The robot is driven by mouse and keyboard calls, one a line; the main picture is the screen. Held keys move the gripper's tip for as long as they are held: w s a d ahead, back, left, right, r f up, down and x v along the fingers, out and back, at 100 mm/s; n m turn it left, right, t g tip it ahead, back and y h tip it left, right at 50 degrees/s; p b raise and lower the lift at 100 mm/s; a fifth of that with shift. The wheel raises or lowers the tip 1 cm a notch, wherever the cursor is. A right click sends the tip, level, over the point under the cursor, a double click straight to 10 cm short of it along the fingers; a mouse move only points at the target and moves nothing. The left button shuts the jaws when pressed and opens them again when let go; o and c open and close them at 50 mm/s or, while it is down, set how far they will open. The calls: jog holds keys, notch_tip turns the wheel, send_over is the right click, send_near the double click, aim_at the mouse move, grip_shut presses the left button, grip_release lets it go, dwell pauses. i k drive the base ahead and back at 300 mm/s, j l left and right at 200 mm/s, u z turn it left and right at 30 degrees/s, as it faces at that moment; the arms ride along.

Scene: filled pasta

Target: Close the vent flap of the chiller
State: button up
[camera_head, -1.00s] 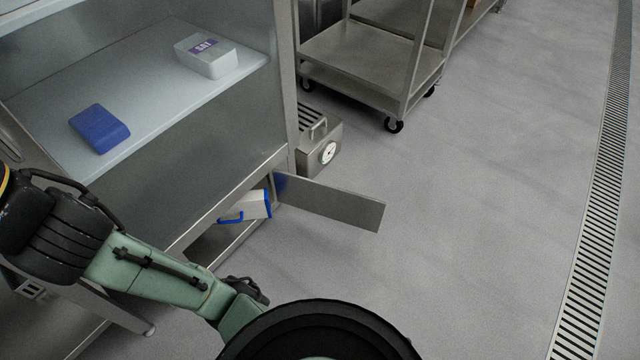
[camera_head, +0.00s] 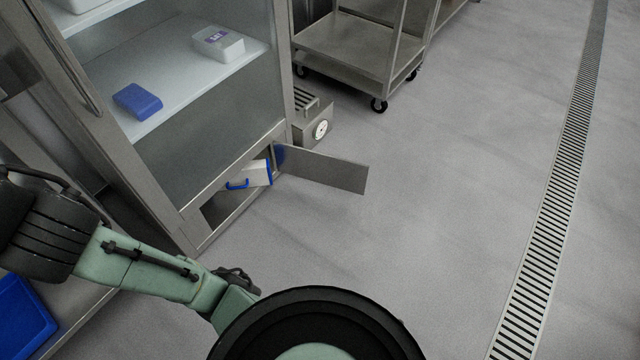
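The chiller (camera_head: 118,150) is a tall steel cabinet at the upper left, with its lit shelves showing. The vent flap (camera_head: 328,171) is a flat grey steel panel at its base. It stands open, swung out to the right from the right end of a low opening (camera_head: 218,207). In that opening lies a white thing with blue edges and a blue handle (camera_head: 257,174), tilted, near the flap's hinge side. My green and black arm crosses the lower left, apart from the flap. My gripper cannot be made out in this view.
A blue bin (camera_head: 22,318) shows at lower left. Floor right of the flap is clear up to a drain grate (camera_head: 553,200).

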aim_at(343, 174)
jog(key=k+u, duration=0.3)
jog(key=k+j+u, duration=0.3)
jog(key=k+l+u, duration=0.1)
jog(key=u, duration=1.55)
jog(key=l+u, duration=0.3)
jog(key=u, duration=0.2)
jog(key=k+l+u, duration=0.1)
jog(key=l+u, duration=0.2)
jog(key=u, duration=0.2)
jog(key=k+l, duration=0.3)
jog(key=l, duration=0.4)
jog(key=k+l, duration=0.3)
jog(key=l, duration=0.35)
jog(key=k+l, duration=0.3)
jog(key=l, duration=0.4)
jog(key=k+l, duration=0.3)
jog(key=l, duration=0.35)
jog(key=k+l, duration=0.35)
jog(key=l, duration=0.35)
jog(key=k+l, duration=0.3)
jog(key=l, duration=0.35)
jog(key=k+l, duration=0.3)
jog(key=l, duration=0.4)
jog(key=k+l, duration=0.3)
jog(key=l, duration=0.4)
